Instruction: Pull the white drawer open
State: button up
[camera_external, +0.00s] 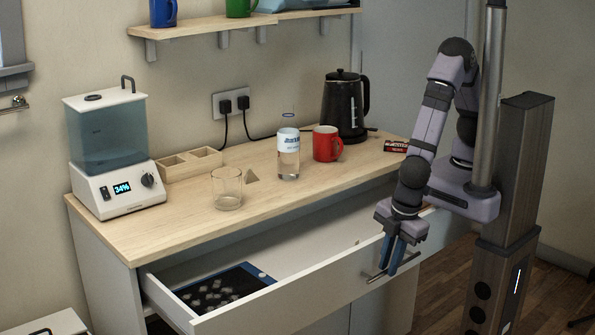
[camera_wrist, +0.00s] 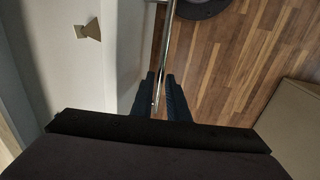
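The white drawer (camera_external: 290,302) is pulled well out of the white cabinet under the wooden counter, and its inside shows. A thin metal bar handle (camera_external: 374,278) runs along its front, and the bar also shows in the wrist view (camera_wrist: 166,45). My gripper (camera_external: 391,258) reaches down at the drawer front, over the handle. In the wrist view my blue fingers (camera_wrist: 163,92) stand close on both sides of the bar and look shut on it. The exact contact is hard to see. A dark blue tray (camera_external: 265,276) with small pale pieces lies in the drawer.
On the counter (camera_external: 150,237) stand a dispenser (camera_external: 108,150), a wooden box (camera_external: 190,164), a glass (camera_external: 228,188), a bottle (camera_external: 288,155), a red mug (camera_external: 326,144) and a black kettle (camera_external: 342,107). Free floor (camera_wrist: 228,65) lies in front of the drawer.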

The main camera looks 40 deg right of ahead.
jog(key=shift+o, duration=0.9)
notch_tip(320, 180, up, 7)
jog(key=s, duration=0.1)
jog(key=shift+s+b, duration=0.2)
jog(key=shift+b, duration=0.1)
jog(key=shift+r, duration=0.1)
